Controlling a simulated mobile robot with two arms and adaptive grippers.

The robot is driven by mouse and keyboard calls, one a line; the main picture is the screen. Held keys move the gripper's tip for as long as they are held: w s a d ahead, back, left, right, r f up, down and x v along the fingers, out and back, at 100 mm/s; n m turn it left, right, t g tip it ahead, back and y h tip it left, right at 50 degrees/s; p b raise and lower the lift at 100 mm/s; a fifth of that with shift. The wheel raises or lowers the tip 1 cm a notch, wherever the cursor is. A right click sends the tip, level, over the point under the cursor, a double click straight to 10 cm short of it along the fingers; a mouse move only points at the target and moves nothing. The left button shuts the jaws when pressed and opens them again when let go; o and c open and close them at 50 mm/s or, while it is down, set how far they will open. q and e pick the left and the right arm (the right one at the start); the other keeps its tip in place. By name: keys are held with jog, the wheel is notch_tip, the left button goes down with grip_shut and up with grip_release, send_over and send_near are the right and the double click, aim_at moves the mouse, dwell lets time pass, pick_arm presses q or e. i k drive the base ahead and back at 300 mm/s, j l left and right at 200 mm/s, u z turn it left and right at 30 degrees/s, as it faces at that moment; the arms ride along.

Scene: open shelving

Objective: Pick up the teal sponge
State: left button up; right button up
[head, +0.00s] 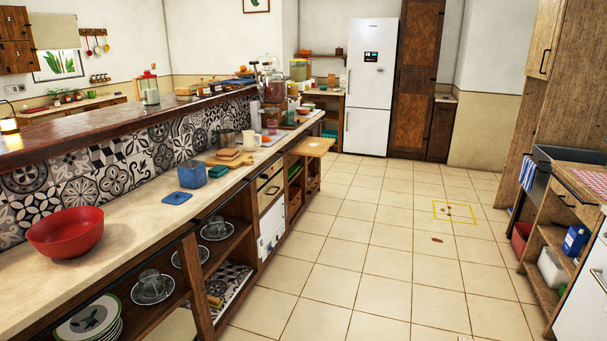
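A small flat teal block (218,171), which looks like the teal sponge, lies on the left counter just right of a blue container (192,174). It is small in the view, so its exact shape is hard to tell. It sits close to the front edge of a wooden cutting board (236,163); I cannot tell whether it rests on the board. Neither of my grippers shows in the head view.
On the long counter (130,218), a red bowl (66,232) stands nearest and a flat blue piece (177,198) lies before the container. Bread (228,154) and a white mug (252,139) stand beyond. Open shelves below hold dishes. The tiled floor (345,255) is mostly clear.

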aim_at(218, 171)
jog(key=i+u, duration=0.1)
jog(key=i, duration=0.55)
jog(key=i+l+u, duration=0.1)
jog(key=i, duration=0.55)
jog(key=i+l+u, duration=0.1)
jog(key=i, duration=0.55)
jog(key=l, duration=0.1)
